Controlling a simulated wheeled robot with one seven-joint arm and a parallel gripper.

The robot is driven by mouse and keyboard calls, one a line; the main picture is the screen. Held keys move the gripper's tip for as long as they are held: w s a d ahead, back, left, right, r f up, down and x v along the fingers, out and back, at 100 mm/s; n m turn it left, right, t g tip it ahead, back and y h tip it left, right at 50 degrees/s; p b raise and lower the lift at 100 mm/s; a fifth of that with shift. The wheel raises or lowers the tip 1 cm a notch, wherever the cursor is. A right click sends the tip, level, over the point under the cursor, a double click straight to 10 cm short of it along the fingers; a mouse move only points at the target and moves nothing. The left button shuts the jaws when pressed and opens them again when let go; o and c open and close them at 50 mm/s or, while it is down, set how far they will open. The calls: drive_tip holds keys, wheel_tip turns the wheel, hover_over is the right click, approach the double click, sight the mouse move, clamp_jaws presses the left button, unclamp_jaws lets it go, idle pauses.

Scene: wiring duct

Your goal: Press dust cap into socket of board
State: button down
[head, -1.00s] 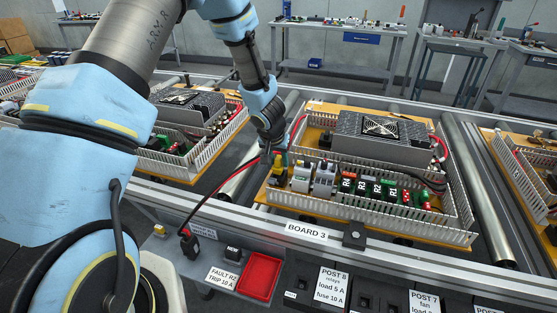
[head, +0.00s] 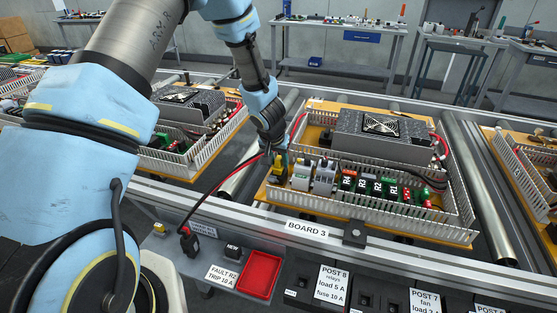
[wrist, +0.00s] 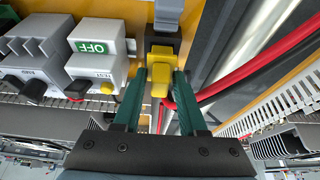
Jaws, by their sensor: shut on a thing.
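The dust cap (wrist: 159,84) is a small yellow piece held between the two green fingers of my gripper (wrist: 158,92) in the wrist view. My gripper is shut on it. The cap's far end meets a yellow and dark block at the board's edge; I cannot tell how deep it sits, and the socket opening is hidden. In the head view my gripper (head: 279,160) is at the left front corner of the board (head: 455,236), labelled BOARD 3, beside the white breakers.
A white switch marked OFF (wrist: 97,46) stands left of my fingers. A red cable (wrist: 240,82) runs close on their right. Slotted white duct walls (head: 350,207) ring the board. A red tray (head: 259,274) lies in front, below the rail.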

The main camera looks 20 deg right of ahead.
drive_tip(key=shift+f+b, duration=0.8)
drive_tip(key=shift+f, duration=0.25)
drive_tip(key=shift+c, duration=1.9)
unclamp_jaws()
drive_tip(key=p+v, duration=0.1)
drive_tip(key=v, duration=1)
drive_tip(key=shift+a, duration=0.1)
